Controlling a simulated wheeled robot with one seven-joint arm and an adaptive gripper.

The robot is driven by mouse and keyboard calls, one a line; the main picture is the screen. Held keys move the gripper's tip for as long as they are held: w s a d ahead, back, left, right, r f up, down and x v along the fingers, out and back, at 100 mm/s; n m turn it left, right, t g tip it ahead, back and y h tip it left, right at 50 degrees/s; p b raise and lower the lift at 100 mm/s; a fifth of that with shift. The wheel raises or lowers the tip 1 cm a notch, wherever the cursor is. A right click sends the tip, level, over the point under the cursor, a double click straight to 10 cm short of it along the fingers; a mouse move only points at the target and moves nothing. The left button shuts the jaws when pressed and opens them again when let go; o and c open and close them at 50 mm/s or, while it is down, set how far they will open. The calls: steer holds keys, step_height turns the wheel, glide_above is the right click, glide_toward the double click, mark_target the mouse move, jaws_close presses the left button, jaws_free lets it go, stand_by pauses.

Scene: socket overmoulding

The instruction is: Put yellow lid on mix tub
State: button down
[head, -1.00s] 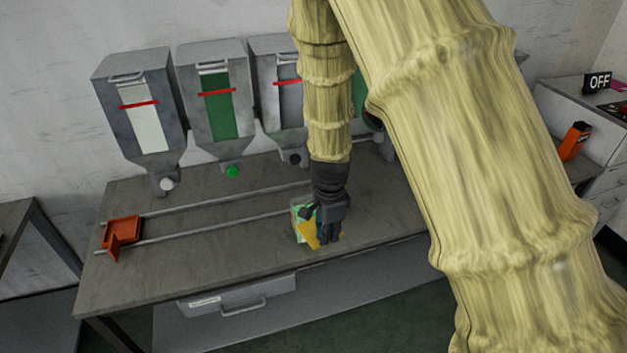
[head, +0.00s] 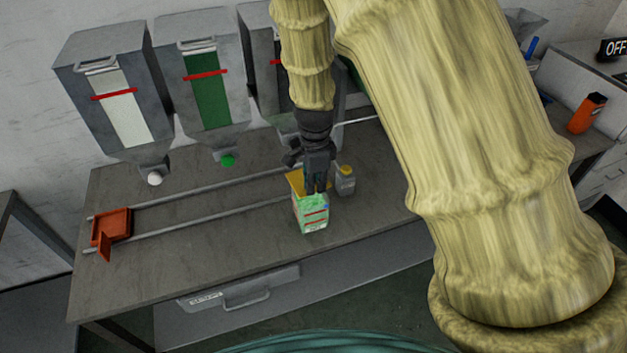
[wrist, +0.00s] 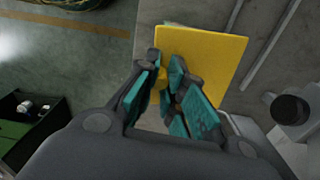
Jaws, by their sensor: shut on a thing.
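My gripper (head: 316,188) points down over the workbench, shut on the yellow lid (head: 295,182). In the wrist view the lid (wrist: 222,58) is a flat yellow square beyond the teal finger pads of my gripper (wrist: 176,84); the pads hide the part they grip. The mix tub (head: 311,213), a box with a green and white label and red stripes, stands upright on the bench right below my gripper. The lid lies over the tub's back left part in the head view. A thin pale green edge shows past the lid in the wrist view. I cannot tell whether the lid touches the rim.
A small grey bottle with a yellow cap (head: 345,181) stands close to the tub's right. Two rails (head: 200,212) run left along the bench to an orange-red carriage (head: 112,226). Hoppers (head: 116,95) hang on the wall behind. The bench's front left is clear (head: 180,262).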

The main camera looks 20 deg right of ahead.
steer(key=shift+w+d+f, duration=0.1)
steer(key=shift+w+d, duration=0.05)
steer(key=shift+m+p, duration=0.5)
steer(key=shift+f+b, duration=0.9)
steer(key=shift+f, duration=1.9)
steer(key=c, duration=1.4)
jaws_free()
steer(key=shift+c, duration=0.2)
